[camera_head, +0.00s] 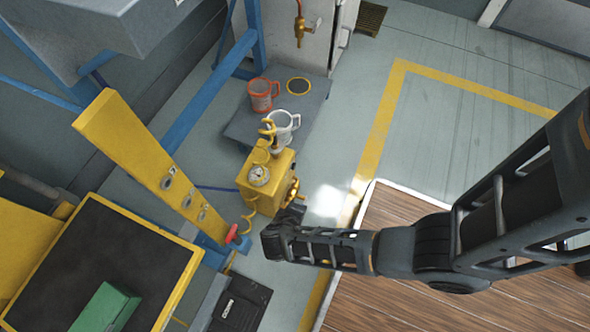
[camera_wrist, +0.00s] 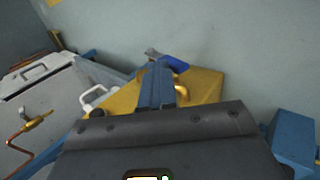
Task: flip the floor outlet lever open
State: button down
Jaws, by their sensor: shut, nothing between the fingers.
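A yellow box-shaped unit (camera_head: 270,182) with a round gauge and a brass handwheel (camera_head: 292,190) stands low near the picture's middle. A red lever-like handle (camera_head: 232,234) shows at its lower left, by the foot of the yellow post. A blue lever-like handle (camera_wrist: 173,63) with a grey metal end shows just beyond my fingers in the wrist view. I cannot tell which handle is the floor outlet lever. My gripper (camera_head: 292,213) is beside the unit's lower right side; its fingers (camera_wrist: 157,72) are shut and empty, in front of the yellow unit. Contact is unclear.
A white jug (camera_head: 283,130) and a red mug (camera_head: 262,94) stand behind the unit. A brass tap (camera_head: 301,28) is on the white cabinet. The yellow post (camera_head: 150,155) leans at left. The grey floor (camera_head: 450,110) at right is clear.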

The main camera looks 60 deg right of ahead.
jog(key=shift+d, duration=0.15)
jog(key=shift+d+f, duration=0.25)
jog(key=shift+d, duration=0.4)
jog(key=shift+w+r+p, duration=0.1)
jog(key=shift+r+p, duration=0.3)
jog(key=shift+r, duration=0.2)
jog(key=r+p, duration=0.1)
jog(key=r, duration=0.1)
jog(key=d+r+p, duration=0.1)
jog(key=p, duration=0.1)
jog(key=shift+r, duration=0.35)
jog(key=a+r+p, duration=0.2)
jog(key=a+r, duration=0.2)
jog(key=a, duration=0.4)
jog(key=shift+a+r, duration=0.3)
